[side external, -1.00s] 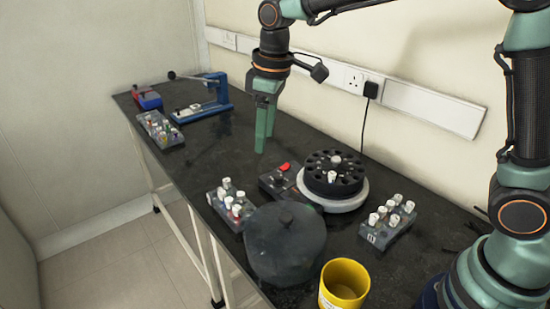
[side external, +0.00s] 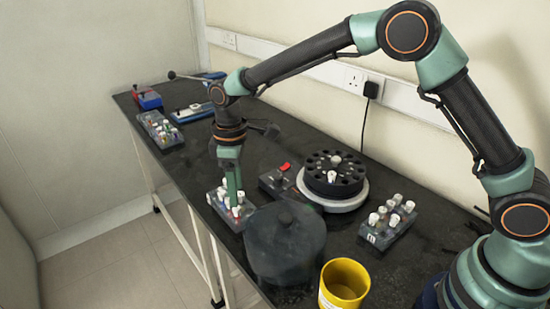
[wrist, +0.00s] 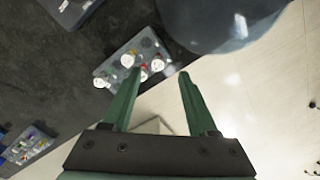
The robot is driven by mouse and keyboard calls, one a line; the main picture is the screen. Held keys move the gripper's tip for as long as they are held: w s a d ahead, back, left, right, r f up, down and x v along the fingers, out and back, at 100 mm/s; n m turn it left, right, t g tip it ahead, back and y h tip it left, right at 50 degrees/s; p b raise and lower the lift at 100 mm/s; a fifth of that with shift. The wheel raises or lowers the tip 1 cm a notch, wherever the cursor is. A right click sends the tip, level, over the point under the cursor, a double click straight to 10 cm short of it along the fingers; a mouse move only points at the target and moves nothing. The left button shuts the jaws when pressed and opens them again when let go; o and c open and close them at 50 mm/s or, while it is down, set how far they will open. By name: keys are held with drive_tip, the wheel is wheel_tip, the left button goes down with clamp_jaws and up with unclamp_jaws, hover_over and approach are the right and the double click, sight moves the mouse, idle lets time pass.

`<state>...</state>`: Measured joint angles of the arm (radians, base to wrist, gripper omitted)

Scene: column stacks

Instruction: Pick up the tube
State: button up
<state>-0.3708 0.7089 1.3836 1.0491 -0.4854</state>
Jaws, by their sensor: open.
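A grey rack (side external: 235,222) with several tubes stands near the bench's front edge, left of the dark lidded vessel. Its tubes have white caps, some with coloured marks; a tube (wrist: 127,61) shows in the wrist view. Which tube the task means I cannot tell. My gripper (side external: 232,203) points down over this rack, its fingers hiding part of the tubes. In the wrist view my gripper (wrist: 159,74) is open, with nothing held between the fingers. The left fingertip overlaps the rack's edge in that view; contact cannot be told.
The dark lidded vessel (side external: 285,248) is close right of the rack. A yellow cup (side external: 343,284), a round black rotor (side external: 333,176) on a white base and another tube rack (side external: 391,224) lie further right. A far rack (side external: 160,130) and blue device (side external: 192,112) are at the back left.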

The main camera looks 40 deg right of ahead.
sight(237, 217)
drive_tip(key=shift+w+f, duration=0.15)
drive_tip(key=shift+f, duration=1.2)
drive_tip(key=shift+w+f, duration=0.1)
drive_tip(key=shift+f, duration=1.2)
clamp_jaws()
